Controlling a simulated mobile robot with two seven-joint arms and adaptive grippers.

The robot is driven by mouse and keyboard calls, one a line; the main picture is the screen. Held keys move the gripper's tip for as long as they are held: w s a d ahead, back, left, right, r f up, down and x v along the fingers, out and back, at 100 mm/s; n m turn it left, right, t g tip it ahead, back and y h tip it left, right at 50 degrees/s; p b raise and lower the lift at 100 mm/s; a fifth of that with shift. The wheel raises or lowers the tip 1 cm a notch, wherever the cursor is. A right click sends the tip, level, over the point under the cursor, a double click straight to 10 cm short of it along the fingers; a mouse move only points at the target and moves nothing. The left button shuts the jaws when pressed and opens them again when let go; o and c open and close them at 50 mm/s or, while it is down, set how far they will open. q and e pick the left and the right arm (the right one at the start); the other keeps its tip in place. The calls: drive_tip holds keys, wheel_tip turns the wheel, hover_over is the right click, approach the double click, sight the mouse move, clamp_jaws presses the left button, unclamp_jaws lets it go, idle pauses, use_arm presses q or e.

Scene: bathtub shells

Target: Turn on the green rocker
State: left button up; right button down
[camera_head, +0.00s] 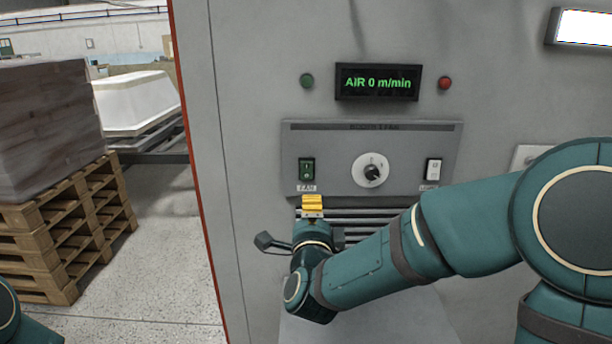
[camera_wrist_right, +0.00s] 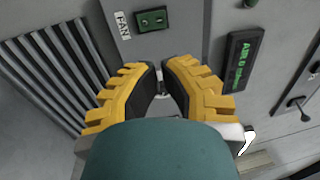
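The green rocker (camera_head: 306,169) sits on the left of the grey control panel, above a FAN label. It also shows at the top of the right wrist view (camera_wrist_right: 152,18), beyond the fingertips. My right gripper (camera_head: 312,202) is just below the rocker and its label in the head view. Its yellow fingers (camera_wrist_right: 160,68) are drawn together with only a narrow gap at the tips, and nothing is held. A gap shows between the fingertips and the rocker in the wrist view. My left gripper is out of view.
A dial (camera_head: 370,170) and a white rocker (camera_head: 433,170) share the panel. A display (camera_head: 378,82) above reads "AIR 0 m/min", between a green (camera_head: 307,81) and a red (camera_head: 445,83) round fitting. Vent slats lie below. A loaded pallet (camera_head: 65,235) stands left.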

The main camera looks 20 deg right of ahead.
sight(311, 167)
drive_tip(key=x, duration=1.4)
drive_tip(key=shift+p, duration=0.35)
